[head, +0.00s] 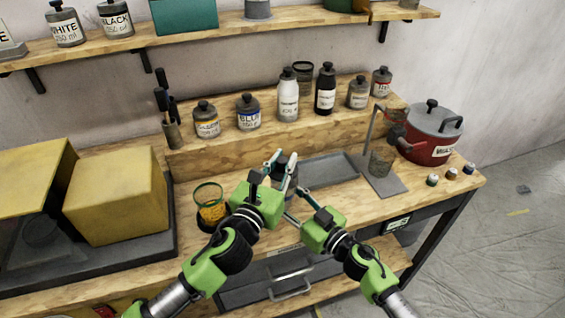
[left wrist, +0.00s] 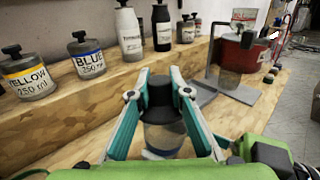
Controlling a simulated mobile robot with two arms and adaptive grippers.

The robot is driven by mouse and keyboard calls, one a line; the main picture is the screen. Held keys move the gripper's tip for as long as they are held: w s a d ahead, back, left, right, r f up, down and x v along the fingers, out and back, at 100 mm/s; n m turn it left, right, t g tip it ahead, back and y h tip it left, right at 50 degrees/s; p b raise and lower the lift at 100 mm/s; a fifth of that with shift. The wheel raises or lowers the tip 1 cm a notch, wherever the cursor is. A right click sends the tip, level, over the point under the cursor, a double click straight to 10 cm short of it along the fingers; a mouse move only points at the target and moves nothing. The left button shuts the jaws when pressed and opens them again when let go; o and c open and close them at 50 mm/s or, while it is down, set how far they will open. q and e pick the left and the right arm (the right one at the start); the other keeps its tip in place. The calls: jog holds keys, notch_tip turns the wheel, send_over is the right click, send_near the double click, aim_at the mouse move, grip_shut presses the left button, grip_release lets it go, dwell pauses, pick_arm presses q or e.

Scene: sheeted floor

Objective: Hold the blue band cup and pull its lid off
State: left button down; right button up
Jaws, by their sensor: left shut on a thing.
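A cup with a dark lid (left wrist: 163,100) and a clear greyish body (left wrist: 165,138) stands upright between the fingers of my left gripper (left wrist: 160,78). That gripper is shut on the dark lid.
A glass with orange contents (head: 210,205) stands to the left, near a yellow box (head: 115,200). A grey tray (head: 330,169) lies behind the grippers. A stand (head: 385,180) and a red pot (head: 428,138) are to the right. Labelled bottles, including BLUE (head: 248,113), line the raised shelf.

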aim_at(286, 160)
pick_arm(q)
jog(key=shift+s+d+r, duration=0.1)
jog(key=shift+d+r, duration=0.05)
jog(key=shift+r, duration=0.85)
jog(key=shift+s+d+r, duration=0.1)
jog(key=shift+d+r, duration=0.05)
jog(key=shift+r, duration=0.8)
pick_arm(e)
jog(key=o, duration=1.7)
jog(key=shift+c, duration=0.2)
